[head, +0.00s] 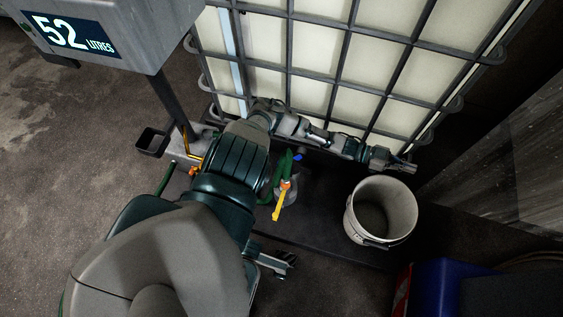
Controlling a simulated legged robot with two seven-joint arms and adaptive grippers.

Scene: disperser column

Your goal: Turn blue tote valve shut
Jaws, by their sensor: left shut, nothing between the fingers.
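The caged white tote (345,62) stands at the back. Low in front of it a small blue part (297,157), possibly the tote valve's handle, shows beside a green hose; the valve body is mostly hidden by my arm. A yellow lever (279,207) with an orange joint hangs just below it. My left arm comes up from the lower left, bends, and runs right along the tote's lower edge. My left gripper (404,167) is at its end, shut and empty, above the bucket and to the right of the blue part.
A white bucket (381,211) stands on the dark base to the right. A column with a display reading 52 litres (72,36) stands at the upper left. A blue box (437,287) is at the lower right, and a grey panel (510,150) at the right. Floor is clear at left.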

